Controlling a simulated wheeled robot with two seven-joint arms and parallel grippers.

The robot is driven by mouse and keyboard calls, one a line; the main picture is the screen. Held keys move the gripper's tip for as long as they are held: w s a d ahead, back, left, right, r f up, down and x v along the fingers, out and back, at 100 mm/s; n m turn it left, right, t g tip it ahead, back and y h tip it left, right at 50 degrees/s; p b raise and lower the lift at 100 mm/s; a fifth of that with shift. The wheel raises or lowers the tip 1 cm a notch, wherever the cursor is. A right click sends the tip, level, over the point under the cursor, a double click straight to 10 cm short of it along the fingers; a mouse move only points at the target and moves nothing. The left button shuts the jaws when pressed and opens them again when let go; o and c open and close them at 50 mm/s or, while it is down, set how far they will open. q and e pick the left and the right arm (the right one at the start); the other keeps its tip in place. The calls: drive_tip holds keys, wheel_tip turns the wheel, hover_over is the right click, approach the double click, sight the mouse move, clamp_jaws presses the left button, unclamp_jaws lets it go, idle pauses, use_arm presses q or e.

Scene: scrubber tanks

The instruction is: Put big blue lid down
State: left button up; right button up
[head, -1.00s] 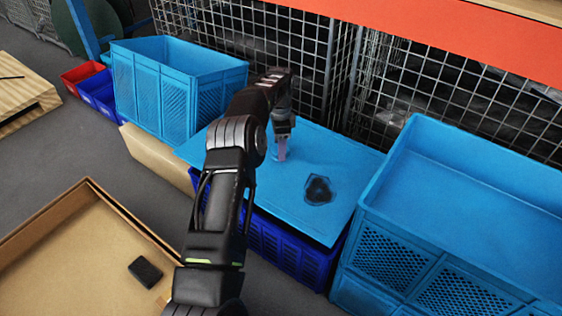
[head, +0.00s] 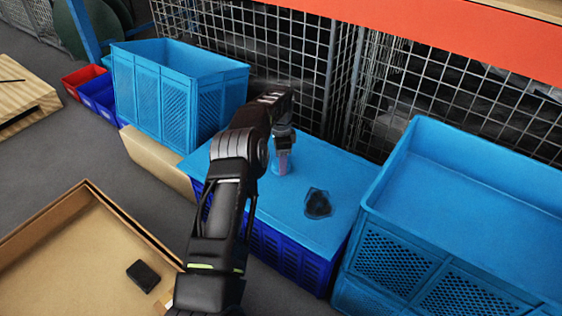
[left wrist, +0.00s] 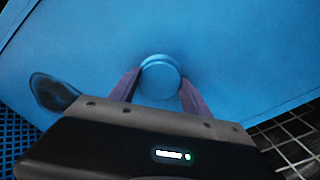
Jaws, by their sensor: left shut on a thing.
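The big blue lid (head: 305,176) lies flat over the dark blue crate (head: 287,252) in the middle of the head view, with its edges close to the crate's rim. It has a dark patch (head: 317,204) on top. My left gripper (head: 282,163) points down at the lid and is shut on its round blue knob (left wrist: 160,77). In the left wrist view the purple fingers (left wrist: 156,92) stand on both sides of the knob, and the lid (left wrist: 225,45) fills most of the picture. My right gripper is in neither view.
A light blue crate (head: 178,92) stands at left behind the lid, and a large light blue crate (head: 400,258) stands close at right. A wire mesh fence (head: 300,55) runs behind. A cardboard box (head: 85,235) with a black object (head: 143,275) is at front left.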

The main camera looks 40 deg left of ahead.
use_arm(q)
drive_tip(key=o, duration=1.6)
drive_tip(key=shift+f, duration=0.1)
wheel_tip(320, 180, up, 12)
drive_tip(key=p, duration=0.3)
drive_tip(key=shift+p, duration=0.3)
